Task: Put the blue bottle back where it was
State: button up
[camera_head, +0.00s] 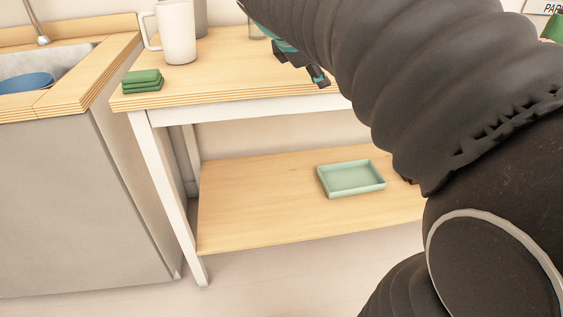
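No blue bottle shows in the head view. My gripper (318,77) is over the front part of the wooden table top (222,72). Only a small dark piece of it with teal parts shows below my arm. My large dark arm covers the right half of the view and hides most of the gripper and the table's right side. I cannot tell whether the gripper is open or shut, or whether it holds anything.
A white mug (177,35) and stacked green sponges (142,81) stand on the table's left. A glass vessel (257,27) is partly hidden behind my arm. A pale green tray (352,179) lies on the lower shelf (255,205). A blue bowl (25,83) sits in the sink.

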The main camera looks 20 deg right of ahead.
jog(key=s+a+f+m+t+y, duration=0.1)
jog(key=s+a+f+m+y, duration=0.6)
jog(key=s+a+f+m, duration=0.6)
jog(key=s+a+f, duration=0.3)
jog(key=s+f, duration=0.2)
jog(key=shift+s+y, duration=0.2)
jog(key=shift+y, duration=0.2)
